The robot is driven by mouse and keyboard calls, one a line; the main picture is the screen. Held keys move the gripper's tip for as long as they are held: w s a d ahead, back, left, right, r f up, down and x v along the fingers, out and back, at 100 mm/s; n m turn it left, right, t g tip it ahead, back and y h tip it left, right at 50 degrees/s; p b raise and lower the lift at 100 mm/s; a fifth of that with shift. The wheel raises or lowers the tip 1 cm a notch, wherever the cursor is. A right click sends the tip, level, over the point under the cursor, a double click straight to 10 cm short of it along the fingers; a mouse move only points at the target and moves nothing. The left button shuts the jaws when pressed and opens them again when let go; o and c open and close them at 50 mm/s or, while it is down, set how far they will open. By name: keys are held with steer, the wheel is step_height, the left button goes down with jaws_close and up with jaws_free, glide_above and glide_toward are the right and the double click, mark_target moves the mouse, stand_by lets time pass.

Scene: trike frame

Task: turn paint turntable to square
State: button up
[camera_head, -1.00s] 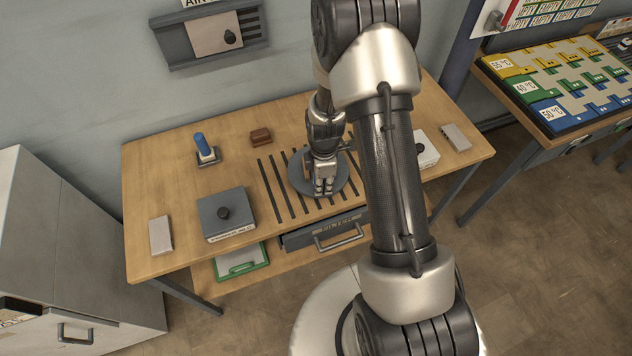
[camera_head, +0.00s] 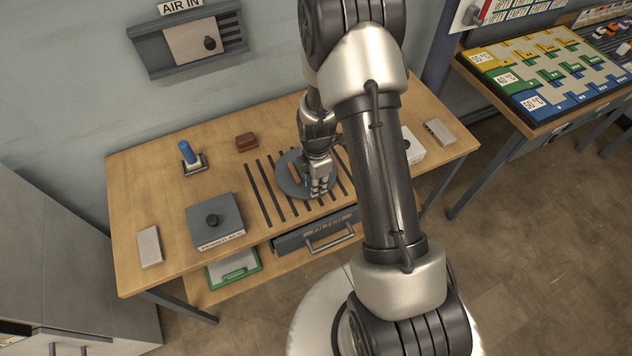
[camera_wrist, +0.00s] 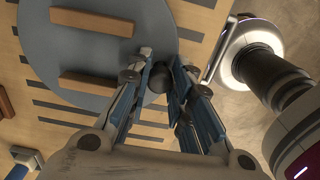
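The paint turntable is a round blue-grey disc (camera_head: 290,184) on the workbench. In the wrist view the disc (camera_wrist: 100,85) carries two parallel wooden bars, a nearer one (camera_wrist: 95,84) and a farther one (camera_wrist: 96,24). A short dark peg (camera_wrist: 158,79) stands at the disc's edge. My gripper (camera_head: 320,186) points down over the right front part of the disc. In the wrist view its fingers (camera_wrist: 163,72) stand on both sides of the peg, partly closed. I cannot tell whether both pads press on it.
Dark slots (camera_head: 266,190) line the bench around the disc. A grey box with a knob (camera_head: 215,222), a blue-handled item (camera_head: 190,157) and a brown block (camera_head: 246,141) stand to the left. A white box (camera_head: 411,146) stands to the right. A drawer (camera_head: 318,232) is below.

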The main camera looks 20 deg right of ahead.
steer(key=o, duration=0.5)
steer(key=shift+c, duration=0.2)
step_height(320, 180, up, 12)
stand_by(0.4)
steer(key=s+a+r+m+t, duration=0.15)
steer(key=s+r+m, duration=0.3)
steer(key=r, duration=0.45)
steer(key=s+a+r+m+t, duration=0.1)
steer(key=s+a+r+m, duration=0.3)
steer(key=r, duration=0.5)
steer(key=s+a+r+m+t, duration=0.2)
steer(key=s+r+m, duration=0.3)
steer(key=s+m, duration=0.4)
steer(key=s, duration=0.3)
